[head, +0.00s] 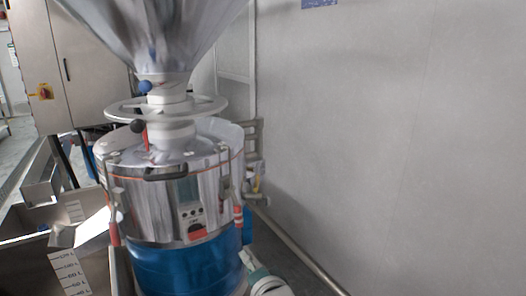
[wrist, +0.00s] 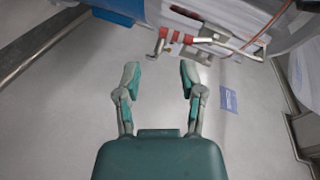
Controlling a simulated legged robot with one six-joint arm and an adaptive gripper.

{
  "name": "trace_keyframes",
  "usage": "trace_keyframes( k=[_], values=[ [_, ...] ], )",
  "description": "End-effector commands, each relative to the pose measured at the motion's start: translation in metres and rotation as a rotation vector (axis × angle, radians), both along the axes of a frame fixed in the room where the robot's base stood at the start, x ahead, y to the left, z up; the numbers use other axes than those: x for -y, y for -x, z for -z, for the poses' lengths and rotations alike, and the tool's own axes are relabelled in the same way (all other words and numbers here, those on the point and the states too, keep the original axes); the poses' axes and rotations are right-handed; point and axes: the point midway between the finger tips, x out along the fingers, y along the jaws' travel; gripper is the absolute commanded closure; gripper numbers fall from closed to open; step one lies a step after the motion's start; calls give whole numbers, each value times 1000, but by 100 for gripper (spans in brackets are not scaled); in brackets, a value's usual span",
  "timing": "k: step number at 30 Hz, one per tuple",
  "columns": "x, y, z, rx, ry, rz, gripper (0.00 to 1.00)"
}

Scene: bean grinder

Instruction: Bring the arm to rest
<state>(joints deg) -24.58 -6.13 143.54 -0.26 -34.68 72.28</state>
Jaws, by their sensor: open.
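My gripper (wrist: 159,76) is open and empty in the wrist view, its two green and grey fingers spread apart. The space between the fingers shows only a pale surface behind. In the head view a small pale part of my arm (head: 266,284) shows at the bottom, just right of the blue base of the grinder; the fingers cannot be made out there. The bean grinder (head: 170,215) stands in the left half of the head view, with a shiny steel drum and a large steel hopper (head: 155,30) above.
A steel tank with litre marks (head: 70,272) stands at the lower left. A grey cabinet with a red and yellow switch (head: 45,91) is behind. A pale wall (head: 400,120) fills the right side. In the wrist view, red-banded metal fittings (wrist: 177,37) lie beyond the fingertips.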

Motion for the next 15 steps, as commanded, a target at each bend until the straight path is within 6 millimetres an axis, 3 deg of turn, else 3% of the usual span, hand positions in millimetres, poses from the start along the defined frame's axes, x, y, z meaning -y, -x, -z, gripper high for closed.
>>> trace_keyframes(
  k=[1,8,15],
  values=[
    [16,2,-5,-9,80,14,49],
    [79,28,-8,-119,465,0,49],
    [138,82,-11,-273,812,-110,49]
  ],
)
